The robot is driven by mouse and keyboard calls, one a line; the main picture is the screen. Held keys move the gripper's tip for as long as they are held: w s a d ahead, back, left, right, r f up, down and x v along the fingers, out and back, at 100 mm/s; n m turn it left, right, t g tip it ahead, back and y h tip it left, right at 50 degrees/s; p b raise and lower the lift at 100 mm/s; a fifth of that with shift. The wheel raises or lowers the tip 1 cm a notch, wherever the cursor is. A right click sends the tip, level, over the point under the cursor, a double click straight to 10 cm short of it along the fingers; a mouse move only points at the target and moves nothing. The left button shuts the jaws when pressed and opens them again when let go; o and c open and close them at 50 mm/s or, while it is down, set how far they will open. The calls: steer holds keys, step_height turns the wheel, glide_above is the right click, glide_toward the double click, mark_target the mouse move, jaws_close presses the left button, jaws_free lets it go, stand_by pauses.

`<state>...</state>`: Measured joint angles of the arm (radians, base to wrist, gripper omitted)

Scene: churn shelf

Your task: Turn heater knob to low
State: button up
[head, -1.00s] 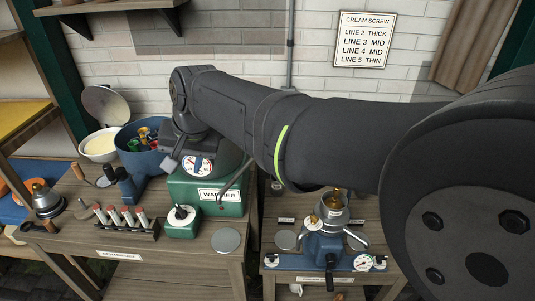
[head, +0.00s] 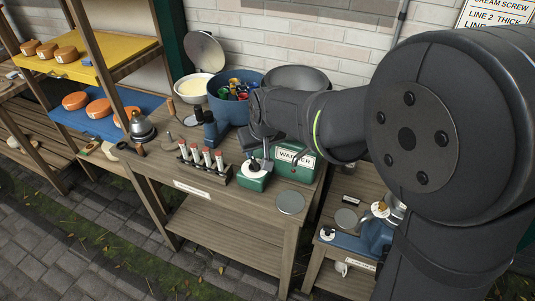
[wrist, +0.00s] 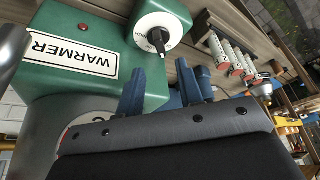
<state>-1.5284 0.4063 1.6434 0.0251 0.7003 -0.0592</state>
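The green warmer (head: 302,169) stands on the wooden bench, with a white WARMER label. It fills the upper left of the wrist view (wrist: 85,25). Its heater knob is a white dial with a black pointer grip (wrist: 157,38), on a low green box at the warmer's front. The dial (head: 252,172) also shows in the head view, partly covered by my gripper; its markings are too small to read. My gripper (wrist: 160,84) is open and empty. Its two fingers are apart and point toward the knob, with a gap to it in the wrist view.
A rack of red-capped tubes (head: 205,165) stands left of the knob. A blue tub (head: 236,90) and a bowl of cream-coloured stuff (head: 194,88) stand behind. A grey disc (head: 290,202) lies on the bench's front right.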

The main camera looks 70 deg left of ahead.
mark_target(255, 161)
steer(key=x, duration=0.7)
steer(key=shift+a+f, duration=0.15)
steer(key=shift+f, duration=0.15)
jaws_close()
